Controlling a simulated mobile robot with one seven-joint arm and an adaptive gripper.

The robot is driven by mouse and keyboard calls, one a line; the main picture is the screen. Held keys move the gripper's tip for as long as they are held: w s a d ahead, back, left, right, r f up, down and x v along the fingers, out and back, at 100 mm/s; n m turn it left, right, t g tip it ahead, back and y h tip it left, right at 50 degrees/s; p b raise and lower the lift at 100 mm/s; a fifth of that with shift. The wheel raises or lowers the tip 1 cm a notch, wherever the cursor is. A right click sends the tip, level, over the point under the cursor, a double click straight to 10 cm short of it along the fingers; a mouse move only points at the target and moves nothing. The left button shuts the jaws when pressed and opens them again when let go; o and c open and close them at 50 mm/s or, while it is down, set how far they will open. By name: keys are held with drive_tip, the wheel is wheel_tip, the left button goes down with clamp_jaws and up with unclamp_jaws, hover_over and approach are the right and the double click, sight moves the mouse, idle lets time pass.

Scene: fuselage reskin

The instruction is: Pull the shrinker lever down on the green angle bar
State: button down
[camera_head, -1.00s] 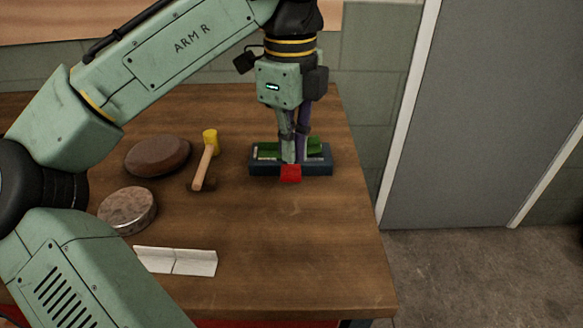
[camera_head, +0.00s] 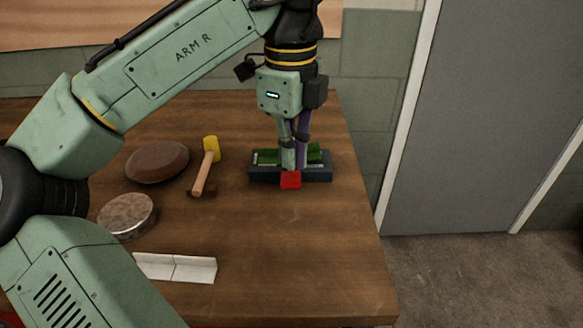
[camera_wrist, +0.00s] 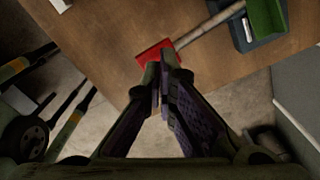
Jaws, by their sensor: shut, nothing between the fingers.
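The shrinker (camera_head: 320,173) is a dark blue block on the wooden table, near its right edge. The green angle bar (camera_head: 314,152) lies along its top, partly hidden behind my fingers. The lever's red end (camera_head: 290,180) shows at the shrinker's front. In the wrist view the red end (camera_wrist: 150,53) sits on a pale rod (camera_wrist: 210,24) running to the shrinker (camera_wrist: 240,34), with the green bar (camera_wrist: 268,18) beyond. My gripper (camera_head: 295,167) points down, shut and empty. Its fingertips (camera_wrist: 160,72) appear right by the red end; I cannot tell whether they touch.
A yellow-headed mallet (camera_head: 205,165), a brown oval pad (camera_head: 157,162) and a round disc (camera_head: 127,215) lie to the left. A pale metal angle strip (camera_head: 175,268) lies at the front. The table between strip and shrinker is clear. A grey door (camera_head: 490,110) stands right.

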sight(291, 177)
idle(0.3)
drive_tip(key=shift+f+b, duration=1.3)
drive_tip(key=shift+f, duration=2.3)
drive_tip(key=shift+r, duration=0.1)
wheel_tip(291, 177, up, 8)
drive_tip(key=p, duration=1)
drive_tip(key=shift+r, duration=0.15)
drive_tip(key=shift+r+p, duration=0.5)
drive_tip(key=shift+r, duration=0.8)
drive_tip(key=shift+d, duration=0.1)
